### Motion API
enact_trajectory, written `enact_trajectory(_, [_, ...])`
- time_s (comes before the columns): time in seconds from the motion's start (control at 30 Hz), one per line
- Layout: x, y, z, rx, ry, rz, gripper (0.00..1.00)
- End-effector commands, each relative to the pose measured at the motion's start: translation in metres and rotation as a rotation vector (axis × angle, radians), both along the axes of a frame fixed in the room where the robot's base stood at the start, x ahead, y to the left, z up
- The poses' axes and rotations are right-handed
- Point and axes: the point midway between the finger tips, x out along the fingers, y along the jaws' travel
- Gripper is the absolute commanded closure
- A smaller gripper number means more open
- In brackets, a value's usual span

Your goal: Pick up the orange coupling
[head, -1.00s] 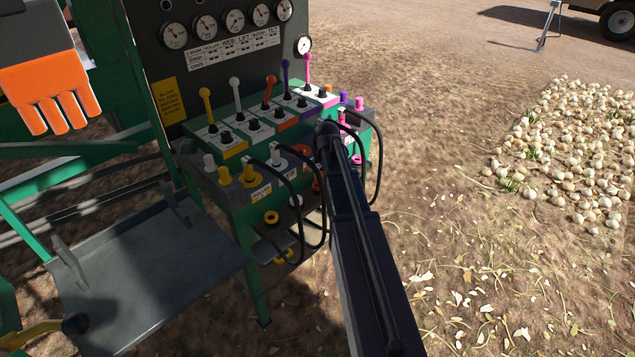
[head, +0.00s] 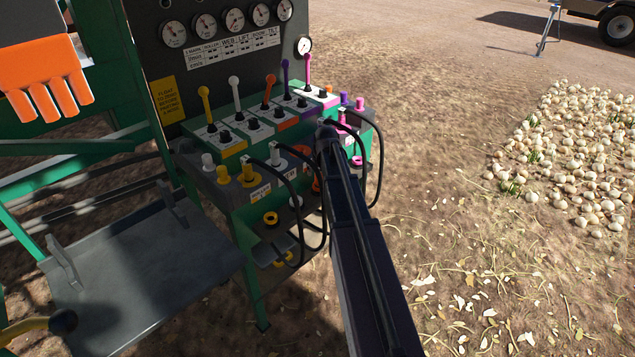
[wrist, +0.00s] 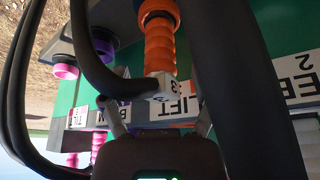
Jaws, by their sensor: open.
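The orange coupling (wrist: 159,45) is ribbed, with a wider collar at the top of the wrist view. In the head view a little of the orange coupling (head: 317,184) shows beside my arm, which hides the gripper and most of the coupling.
Black hoses (wrist: 238,80) loop close on both sides of my gripper. A purple coupling (wrist: 97,45) and a pink one (wrist: 66,71) stand to the left. The green lever panel (head: 262,125) is behind. A grey platform (head: 140,265) is at left; open ground lies right.

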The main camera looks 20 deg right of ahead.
Motion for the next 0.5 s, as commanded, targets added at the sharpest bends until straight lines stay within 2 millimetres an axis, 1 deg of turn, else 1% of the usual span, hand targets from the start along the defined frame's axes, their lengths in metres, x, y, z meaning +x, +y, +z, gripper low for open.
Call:
enact_trajectory(0.03, [0.003,-0.001,-0.008,0.0,0.0,0.0,0.2])
enact_trajectory(0.2, [0.008,-0.002,-0.019,0.0,0.0,0.0,0.2])
enact_trajectory(0.33, [0.01,-0.002,-0.024,0.0,0.0,0.0,0.2])
enact_trajectory(0.5, [0.01,-0.002,-0.024,0.0,0.0,0.0,0.2])
